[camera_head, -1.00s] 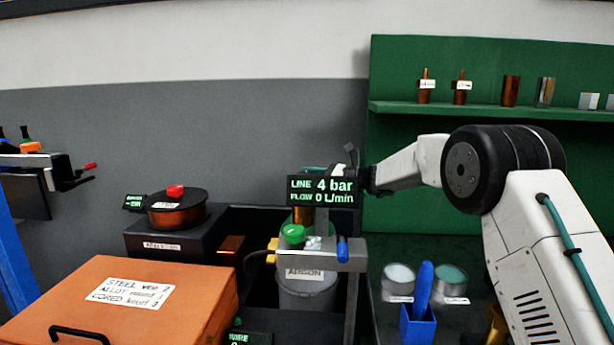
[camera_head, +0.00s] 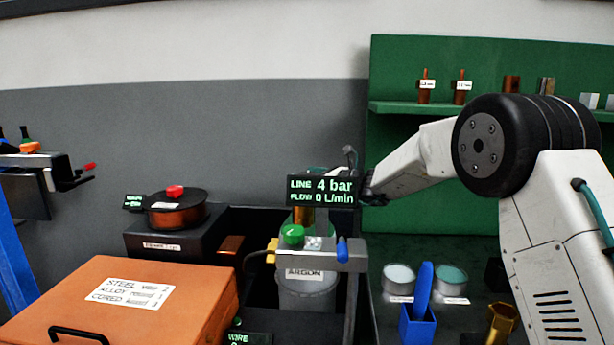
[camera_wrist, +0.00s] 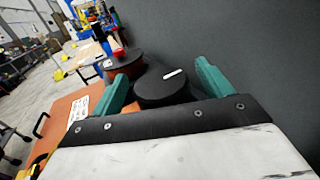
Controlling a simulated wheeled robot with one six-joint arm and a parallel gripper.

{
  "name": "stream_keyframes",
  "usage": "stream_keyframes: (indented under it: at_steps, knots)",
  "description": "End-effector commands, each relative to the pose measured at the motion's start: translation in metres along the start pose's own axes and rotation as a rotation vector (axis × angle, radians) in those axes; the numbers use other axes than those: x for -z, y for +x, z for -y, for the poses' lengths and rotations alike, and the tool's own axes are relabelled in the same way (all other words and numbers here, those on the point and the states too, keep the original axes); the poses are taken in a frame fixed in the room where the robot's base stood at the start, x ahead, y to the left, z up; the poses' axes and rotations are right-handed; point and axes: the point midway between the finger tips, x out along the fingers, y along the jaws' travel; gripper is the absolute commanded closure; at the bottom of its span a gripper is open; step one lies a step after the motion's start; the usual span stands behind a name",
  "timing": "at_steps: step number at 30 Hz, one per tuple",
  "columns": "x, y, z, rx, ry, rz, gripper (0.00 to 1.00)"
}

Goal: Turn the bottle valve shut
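The argon bottle (camera_head: 306,286) stands upright in a dark bay in the head view, with a green knob (camera_head: 293,235) and a blue handle (camera_head: 342,250) in front of its upper part. A display (camera_head: 321,190) reading 4 bar and 0 L/min hides the bottle's top. My gripper is mostly hidden behind that display. In the wrist view my gripper (camera_wrist: 162,72) is open, its two green fingers spread wide. A round black cap or wheel (camera_wrist: 160,92) with a white mark lies between and below them. I cannot tell whether it is the bottle valve, or whether the fingers touch it.
A copper-coloured reel (camera_head: 176,213) with a red knob sits left of the bottle. An orange case (camera_head: 120,300) fills the front left. A blue holder (camera_head: 418,322) and two round tins stand at right. A grey wall rises behind, close to my gripper in the wrist view.

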Motion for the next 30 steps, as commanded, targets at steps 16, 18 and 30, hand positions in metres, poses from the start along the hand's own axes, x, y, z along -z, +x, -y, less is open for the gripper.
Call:
stream_keyframes:
  at_steps: [16, 18, 30]
  knots:
    - [0.000, -0.070, 0.001, 0.002, 0.001, 0.000, 0.21]
    - [0.000, -0.075, 0.001, 0.001, 0.000, 0.000, 0.21]
    - [-0.001, -0.081, -0.001, -0.002, -0.014, -0.006, 0.21]
